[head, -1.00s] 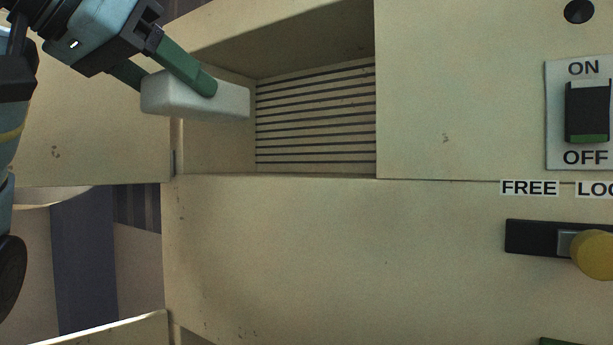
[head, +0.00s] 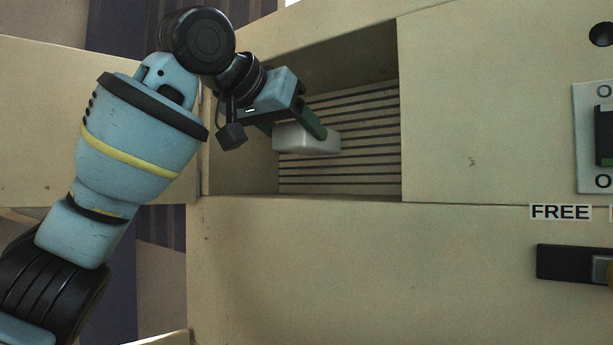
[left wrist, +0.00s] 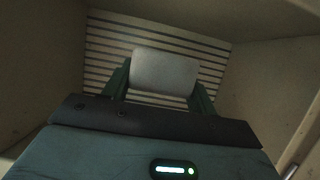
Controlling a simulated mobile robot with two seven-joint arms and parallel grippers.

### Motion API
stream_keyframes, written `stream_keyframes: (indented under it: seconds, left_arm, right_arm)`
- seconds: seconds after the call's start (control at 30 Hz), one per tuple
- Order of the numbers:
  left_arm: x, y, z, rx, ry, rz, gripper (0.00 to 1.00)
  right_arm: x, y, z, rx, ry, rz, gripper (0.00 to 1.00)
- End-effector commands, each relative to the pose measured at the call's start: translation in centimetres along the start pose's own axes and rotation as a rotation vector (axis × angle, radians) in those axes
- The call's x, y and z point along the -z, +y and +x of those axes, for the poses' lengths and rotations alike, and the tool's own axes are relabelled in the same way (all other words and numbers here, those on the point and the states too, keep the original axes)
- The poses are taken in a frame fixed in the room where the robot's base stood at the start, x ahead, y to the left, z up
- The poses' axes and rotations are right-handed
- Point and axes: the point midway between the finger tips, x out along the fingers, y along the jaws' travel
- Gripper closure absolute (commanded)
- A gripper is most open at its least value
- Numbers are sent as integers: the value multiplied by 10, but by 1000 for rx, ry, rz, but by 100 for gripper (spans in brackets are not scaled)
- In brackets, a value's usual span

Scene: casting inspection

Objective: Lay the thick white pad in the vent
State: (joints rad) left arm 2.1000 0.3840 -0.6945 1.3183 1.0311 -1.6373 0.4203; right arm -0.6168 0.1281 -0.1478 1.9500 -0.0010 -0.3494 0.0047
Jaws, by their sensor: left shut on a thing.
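The thick white pad (head: 308,140) is held in my left gripper (head: 300,132), whose green fingers are shut on its two sides. It also shows in the left wrist view (left wrist: 164,73) between the fingers. The vent (head: 365,150) is a recess in the beige panel with dark horizontal slats at its back. The pad is inside the recess outline, in front of the slats and over their upper left part. I cannot tell whether it touches the slats. In the left wrist view the slats (left wrist: 105,50) show behind and around the pad. My right gripper is not in view.
The recess has beige walls around it; its right edge meets a flat panel (head: 480,110). A switch plate (head: 590,150) is at the far right. A FREE label (head: 560,212) sits above a black slider slot (head: 570,263). The lower panel (head: 350,270) is bare.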

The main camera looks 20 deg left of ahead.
Motion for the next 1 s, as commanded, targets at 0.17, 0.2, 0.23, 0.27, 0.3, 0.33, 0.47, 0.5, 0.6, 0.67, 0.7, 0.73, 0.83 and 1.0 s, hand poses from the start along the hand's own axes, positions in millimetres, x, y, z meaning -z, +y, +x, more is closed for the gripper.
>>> stream_keyframes:
  seconds: [0.17,0.2,0.23,0.27,0.3,0.33,0.47,0.5,0.6,0.67,0.7,0.73,0.83,1.0]
  left_arm:
    - [8,1,18,-1,0,0,68]
    - [10,0,21,0,0,-1,68]
    - [11,0,24,0,0,-1,68]
    - [12,0,27,1,0,0,68]
    - [7,-1,28,2,1,1,68]
    - [5,-1,29,2,1,1,68]
    - [-6,-1,33,1,1,1,68]
    - [-9,-1,34,1,1,1,68]
    - [-16,-1,37,1,1,1,68]
    - [-19,-1,38,2,2,0,68]
    - [-20,-1,38,2,1,0,68]
    - [-21,-1,39,1,1,0,68]
    - [-21,0,39,1,1,0,68]
    - [-35,-1,45,2,0,2,68]
  right_arm:
    - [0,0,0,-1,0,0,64]
    - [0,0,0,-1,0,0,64]
    - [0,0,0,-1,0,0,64]
    - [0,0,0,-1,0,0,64]
    - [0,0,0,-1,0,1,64]
    - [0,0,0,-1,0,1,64]
    - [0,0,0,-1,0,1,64]
    - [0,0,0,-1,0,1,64]
    - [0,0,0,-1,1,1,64]
    - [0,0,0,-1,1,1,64]
    - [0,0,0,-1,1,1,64]
    - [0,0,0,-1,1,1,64]
    - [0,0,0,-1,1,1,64]
    - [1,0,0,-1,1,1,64]
